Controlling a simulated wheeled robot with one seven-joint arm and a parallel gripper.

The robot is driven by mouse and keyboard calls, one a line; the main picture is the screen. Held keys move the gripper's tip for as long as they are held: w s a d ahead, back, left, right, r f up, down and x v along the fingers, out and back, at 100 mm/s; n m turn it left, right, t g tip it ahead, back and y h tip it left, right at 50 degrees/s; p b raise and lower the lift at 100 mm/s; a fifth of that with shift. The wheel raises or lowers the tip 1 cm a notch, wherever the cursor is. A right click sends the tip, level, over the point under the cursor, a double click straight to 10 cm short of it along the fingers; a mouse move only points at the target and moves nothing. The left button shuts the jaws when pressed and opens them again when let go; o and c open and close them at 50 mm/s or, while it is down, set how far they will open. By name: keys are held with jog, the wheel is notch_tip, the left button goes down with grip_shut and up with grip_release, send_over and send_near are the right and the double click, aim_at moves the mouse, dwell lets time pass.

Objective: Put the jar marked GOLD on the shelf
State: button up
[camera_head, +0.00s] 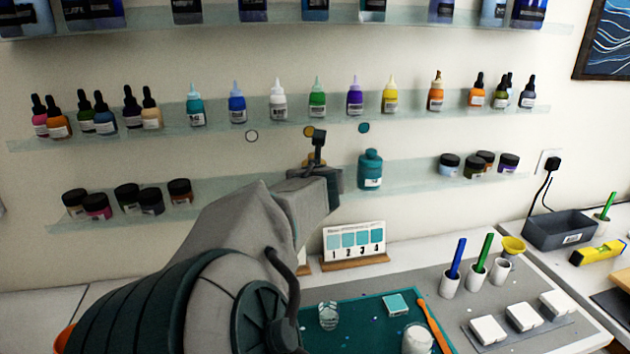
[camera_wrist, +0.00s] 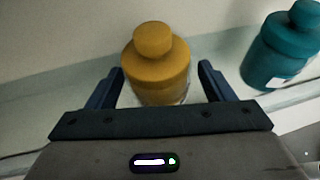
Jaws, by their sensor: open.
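A gold-coloured jar (camera_wrist: 156,75) with a rounded cap appears in the wrist view, seemingly standing on the lower glass shelf (camera_head: 405,182). No lettering on it can be read. My gripper (camera_wrist: 160,84) is open, with one finger on each side of the jar; contact cannot be told. In the head view my gripper (camera_head: 318,160) is at the lower shelf and hides most of the jar; a bit of gold shows behind it. A teal jar (camera_head: 371,170) stands on the same shelf to the right, also in the wrist view (camera_wrist: 283,45).
Gold and teal dots and an empty ring mark the wall above the lower shelf. Small dark-lidded jars stand at both its ends. Dropper bottles line the shelf above. Below are a swatch card (camera_head: 354,242), a green mat (camera_head: 345,318), pen holders and a grey bin (camera_head: 560,230).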

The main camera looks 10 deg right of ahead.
jog(key=p+v, duration=0.4)
jog(key=v, duration=0.7)
